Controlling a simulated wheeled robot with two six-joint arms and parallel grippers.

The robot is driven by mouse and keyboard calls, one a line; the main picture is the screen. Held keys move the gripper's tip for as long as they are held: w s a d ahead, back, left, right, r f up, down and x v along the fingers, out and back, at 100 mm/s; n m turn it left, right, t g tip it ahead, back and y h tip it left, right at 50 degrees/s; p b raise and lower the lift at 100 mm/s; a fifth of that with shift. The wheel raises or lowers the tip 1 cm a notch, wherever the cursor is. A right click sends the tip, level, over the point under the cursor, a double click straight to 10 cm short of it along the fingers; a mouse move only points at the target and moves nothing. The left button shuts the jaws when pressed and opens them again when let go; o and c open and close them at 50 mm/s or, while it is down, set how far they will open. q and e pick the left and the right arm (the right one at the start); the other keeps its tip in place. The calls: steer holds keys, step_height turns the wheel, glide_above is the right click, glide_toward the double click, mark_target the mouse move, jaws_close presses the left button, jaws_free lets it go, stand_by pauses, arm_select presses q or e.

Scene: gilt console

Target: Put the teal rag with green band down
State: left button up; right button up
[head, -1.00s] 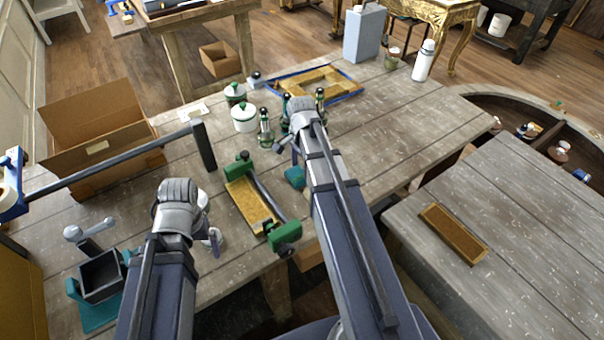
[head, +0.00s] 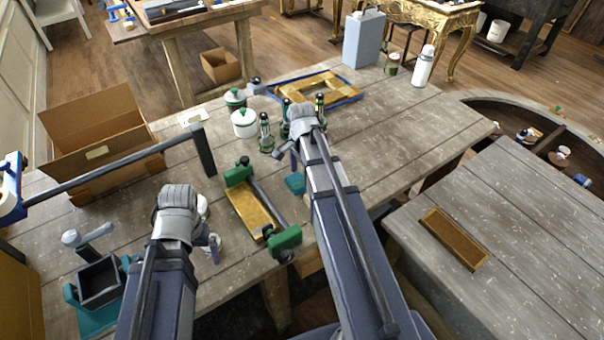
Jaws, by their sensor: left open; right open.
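The teal rag (head: 294,184) lies on the wooden workbench (head: 385,145), partly hidden behind my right arm. Its green band cannot be made out. My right gripper (head: 292,160) is open just above and beyond the rag, largely covered by its own wrist, and appears apart from it. My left gripper (head: 214,250) is open and empty over the bench's front part, left of the green clamp, and partly hidden by its wrist.
A green-ended clamp (head: 238,174) with a gold piece (head: 250,205) lies between my arms. A cardboard box (head: 95,150) and long bar clamp (head: 110,165) are left. The bench's right part is clear.

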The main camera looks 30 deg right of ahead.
mark_target(302, 177)
arm_select(q)
step_height(302, 177, up, 12)
steer(key=p, duration=1.1)
steer(key=shift+p, duration=0.4)
arm_select(e)
step_height(302, 177, up, 12)
arm_select(q)
steer(key=shift+f, duration=0.1)
arm_select(e)
steer(key=shift+f, duration=0.1)
arm_select(q)
step_height(302, 177, down, 12)
steer(key=b, duration=1.2)
arm_select(e)
step_height(302, 177, down, 12)
steer(key=shift+r, duration=0.1)
arm_select(q)
steer(key=shift+r, duration=0.2)
arm_select(e)
steer(key=shift+r, duration=0.1)
